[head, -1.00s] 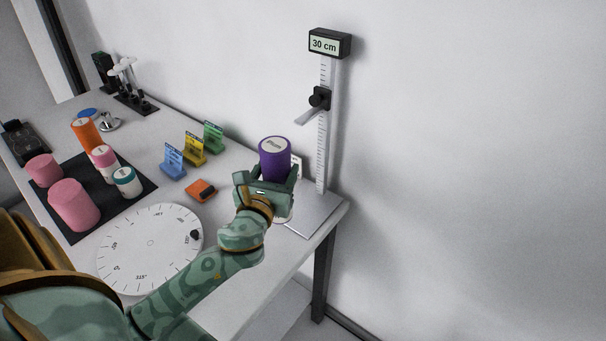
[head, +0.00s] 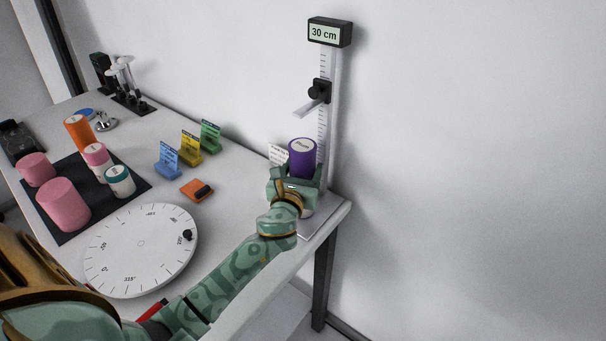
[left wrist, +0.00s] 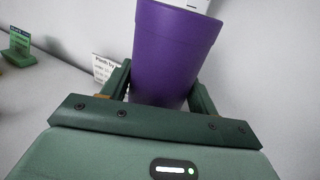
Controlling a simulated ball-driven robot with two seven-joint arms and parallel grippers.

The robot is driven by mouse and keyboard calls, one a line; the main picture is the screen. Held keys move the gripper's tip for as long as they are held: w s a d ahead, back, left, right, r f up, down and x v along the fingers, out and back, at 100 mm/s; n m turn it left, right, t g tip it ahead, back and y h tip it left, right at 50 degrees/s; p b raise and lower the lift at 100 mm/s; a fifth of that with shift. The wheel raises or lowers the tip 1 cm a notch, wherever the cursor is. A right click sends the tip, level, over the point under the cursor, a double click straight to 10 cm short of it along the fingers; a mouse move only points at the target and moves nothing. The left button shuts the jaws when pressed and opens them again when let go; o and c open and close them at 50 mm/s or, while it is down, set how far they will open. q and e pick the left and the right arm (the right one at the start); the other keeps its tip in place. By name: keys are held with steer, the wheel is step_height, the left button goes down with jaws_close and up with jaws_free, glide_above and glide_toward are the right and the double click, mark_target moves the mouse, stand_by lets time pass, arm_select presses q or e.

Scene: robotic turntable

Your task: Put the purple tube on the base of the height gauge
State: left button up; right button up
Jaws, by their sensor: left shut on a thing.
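The purple tube (head: 302,157) stands about upright in my left gripper (head: 293,180), which is shut on it. In the left wrist view the tube (left wrist: 175,52) fills the space between the two green fingers. The height gauge (head: 331,110) stands at the table's right corner, its display reading 30 cm and its slider high on the post. The gauge's flat base (head: 322,228) is partly hidden behind my gripper and forearm. The tube appears over or in front of the base; whether it touches it is hidden. My right gripper is not in view.
A white round dial (head: 140,250) lies near the front edge. An orange block (head: 197,190) and blue, yellow and green card holders (head: 190,148) are left of the gripper. Pink cylinders stand on a dark mat (head: 75,225). A small white sign (head: 278,153) stands beside the gripper.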

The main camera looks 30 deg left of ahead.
arm_select(q)
steer(key=shift+r, duration=0.1)
steer(key=o, duration=1.2)
steer(key=shift+s, duration=0.3)
steer(key=v, duration=1.1)
steer(key=shift+s+d+p, duration=0.15)
steer(key=shift+s+p, duration=0.1)
steer(key=shift+p, duration=0.05)
